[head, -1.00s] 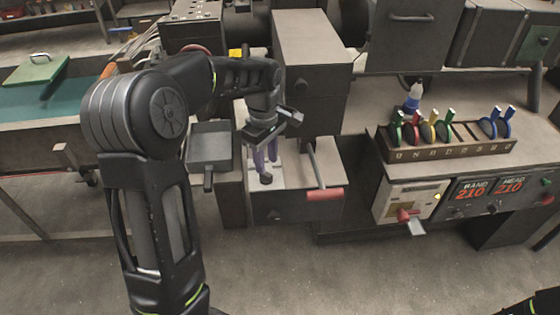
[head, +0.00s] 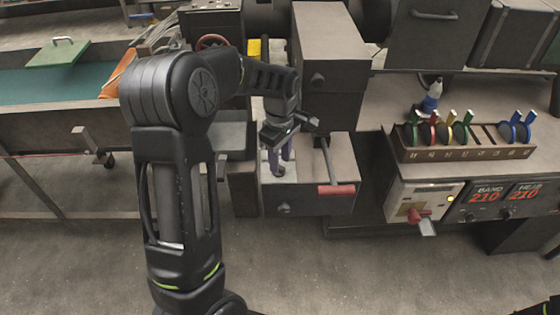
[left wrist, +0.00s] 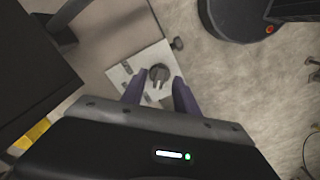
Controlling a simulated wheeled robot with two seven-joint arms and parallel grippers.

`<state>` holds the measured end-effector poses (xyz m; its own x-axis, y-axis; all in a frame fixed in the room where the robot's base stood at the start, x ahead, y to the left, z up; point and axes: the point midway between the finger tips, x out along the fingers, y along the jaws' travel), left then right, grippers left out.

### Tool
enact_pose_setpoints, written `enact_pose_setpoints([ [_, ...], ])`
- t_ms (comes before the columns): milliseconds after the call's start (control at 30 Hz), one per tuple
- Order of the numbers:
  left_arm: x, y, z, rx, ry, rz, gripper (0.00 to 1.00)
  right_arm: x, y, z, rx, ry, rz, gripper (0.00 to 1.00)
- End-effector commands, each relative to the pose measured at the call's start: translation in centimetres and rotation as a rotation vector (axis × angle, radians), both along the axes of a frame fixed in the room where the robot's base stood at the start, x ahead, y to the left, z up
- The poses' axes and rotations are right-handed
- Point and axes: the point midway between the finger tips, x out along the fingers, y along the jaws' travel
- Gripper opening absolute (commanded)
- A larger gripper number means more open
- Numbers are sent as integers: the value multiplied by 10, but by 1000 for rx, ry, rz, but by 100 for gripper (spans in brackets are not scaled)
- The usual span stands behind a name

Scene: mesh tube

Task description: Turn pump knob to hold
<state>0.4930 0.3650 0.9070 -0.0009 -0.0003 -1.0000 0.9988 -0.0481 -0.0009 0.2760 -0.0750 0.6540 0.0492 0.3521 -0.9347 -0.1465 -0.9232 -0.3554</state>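In the left wrist view a dark round knob (left wrist: 158,72) with a forked pointer sits on a pale plate (left wrist: 122,72) between my left fingertips. My left gripper (left wrist: 157,90) is open, with one purple finger on each side of the knob's near part. I cannot tell whether either finger touches it. In the head view my left gripper (head: 279,165) points down over the pale top of a grey box (head: 318,200). The fingers largely hide the knob there. The plate's markings are too blurred to read. My right gripper is not in view.
A tall dark grey block (head: 328,75) rises close behind. A rack (head: 465,150) with coloured discs and a panel with red displays (head: 487,198) are at the right.

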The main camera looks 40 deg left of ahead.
Motion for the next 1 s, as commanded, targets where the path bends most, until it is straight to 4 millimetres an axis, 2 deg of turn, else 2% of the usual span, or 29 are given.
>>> enact_pose_setpoints([
  [200,0,0,-17,0,0,0,36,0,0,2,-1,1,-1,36],
  [467,0,0,-18,0,-1,0,36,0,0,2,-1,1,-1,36],
  [900,0,0,-18,1,-1,0,0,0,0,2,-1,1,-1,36],
  [1000,0,0,-18,1,-1,0,0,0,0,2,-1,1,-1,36],
])
